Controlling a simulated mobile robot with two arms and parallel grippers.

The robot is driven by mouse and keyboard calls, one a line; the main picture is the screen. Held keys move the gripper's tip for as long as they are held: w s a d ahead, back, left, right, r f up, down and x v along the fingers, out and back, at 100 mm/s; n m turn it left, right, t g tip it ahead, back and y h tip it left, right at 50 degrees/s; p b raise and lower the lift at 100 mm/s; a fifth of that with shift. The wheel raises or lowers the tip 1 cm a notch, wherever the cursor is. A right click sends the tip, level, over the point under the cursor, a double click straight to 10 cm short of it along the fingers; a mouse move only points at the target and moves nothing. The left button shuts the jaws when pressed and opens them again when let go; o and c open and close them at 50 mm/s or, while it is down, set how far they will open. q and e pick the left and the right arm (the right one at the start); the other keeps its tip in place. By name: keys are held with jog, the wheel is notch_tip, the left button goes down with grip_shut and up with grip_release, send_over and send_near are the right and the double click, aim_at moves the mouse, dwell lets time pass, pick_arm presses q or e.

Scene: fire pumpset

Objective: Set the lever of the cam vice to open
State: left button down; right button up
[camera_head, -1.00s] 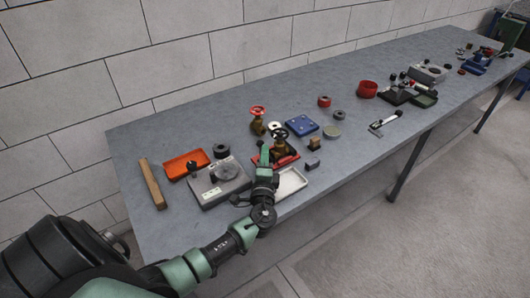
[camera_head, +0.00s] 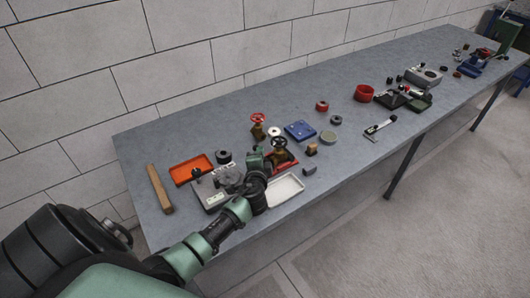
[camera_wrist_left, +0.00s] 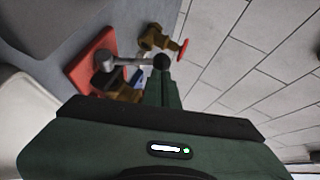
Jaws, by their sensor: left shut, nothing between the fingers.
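The cam vice seems to be the red-based device (camera_wrist_left: 92,55) in the left wrist view, with a grey round pivot and a metal lever (camera_wrist_left: 128,61) ending in a black ball knob (camera_wrist_left: 161,62). In the head view its red base (camera_head: 287,163) is partly hidden behind my left gripper (camera_head: 257,152). In the wrist view my left gripper (camera_wrist_left: 168,82) is shut and empty. Its fingertips appear right at the black knob; whether they touch it I cannot tell. My right gripper is not in view.
A brass valve with a red handwheel (camera_head: 258,127) and one with a dark handwheel (camera_head: 279,145) stand close by. A grey device (camera_head: 209,196), an orange tray (camera_head: 191,169), a white tray (camera_head: 286,190) and a blue plate (camera_head: 300,130) surround the spot.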

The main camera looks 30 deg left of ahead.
pick_arm(q)
jog(key=shift+w+a+r+g, duration=0.15)
jog(key=shift+a+r+g, duration=0.1)
jog(key=shift+a+g, duration=0.1)
jog(key=shift+a+f, duration=0.2)
jog(key=shift+f, duration=0.05)
jog(key=shift+w+a+f, duration=0.15)
jog(key=shift+w+a, duration=0.1)
jog(key=shift+a, duration=0.25)
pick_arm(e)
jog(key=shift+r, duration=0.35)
pick_arm(q)
jog(key=shift+a, duration=0.1)
